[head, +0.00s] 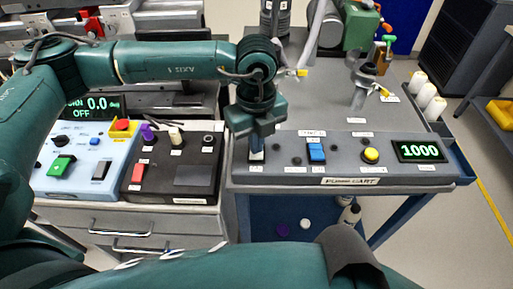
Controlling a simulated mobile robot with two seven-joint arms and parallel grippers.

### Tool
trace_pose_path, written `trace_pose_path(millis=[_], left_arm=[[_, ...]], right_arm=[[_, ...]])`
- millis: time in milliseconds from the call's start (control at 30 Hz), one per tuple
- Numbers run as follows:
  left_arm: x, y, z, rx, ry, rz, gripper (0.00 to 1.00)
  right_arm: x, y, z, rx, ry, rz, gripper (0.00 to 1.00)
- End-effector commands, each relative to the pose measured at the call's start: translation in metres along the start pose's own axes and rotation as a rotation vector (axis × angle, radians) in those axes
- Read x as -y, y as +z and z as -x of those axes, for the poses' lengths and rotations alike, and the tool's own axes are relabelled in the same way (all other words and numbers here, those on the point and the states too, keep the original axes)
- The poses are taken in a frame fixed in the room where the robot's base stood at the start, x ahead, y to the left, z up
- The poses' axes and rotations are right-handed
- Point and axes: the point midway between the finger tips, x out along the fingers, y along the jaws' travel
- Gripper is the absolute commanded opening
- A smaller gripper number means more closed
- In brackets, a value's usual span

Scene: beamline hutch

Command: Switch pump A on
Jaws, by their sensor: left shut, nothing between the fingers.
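The pump cart (290,180) has a sloped grey front panel with a blue rocker switch (316,152), a yellow button (371,155) and a green display (418,151) reading 1000. My left gripper (257,156) points down over the left end of this panel. It is shut and empty, with its tips at or just above the panel. The gripper hides the control beneath it, so I cannot tell whether it touches a switch or how that switch is set. The small labels are too blurred to read surely. My right gripper is out of view.
Left of the cart stand a black control box (172,177) with a red switch and a light-blue box (80,160) with a green switch and a red-yellow knob. White bottles (427,93) line the cart's right side. Pipes and a green pump (347,24) stand behind.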

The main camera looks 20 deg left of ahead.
Motion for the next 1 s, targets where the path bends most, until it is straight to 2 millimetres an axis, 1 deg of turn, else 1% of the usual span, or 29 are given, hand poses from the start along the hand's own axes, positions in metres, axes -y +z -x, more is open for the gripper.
trace_pose_path(millis=[800,1000], left_arm=[[0.000,0.000,-0.013,0.000,0.000,0.000,0.00],[0.000,0.000,-0.014,0.001,0.000,0.000,0.00]], right_arm=[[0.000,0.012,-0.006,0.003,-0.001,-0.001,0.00],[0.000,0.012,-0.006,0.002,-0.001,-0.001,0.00]])
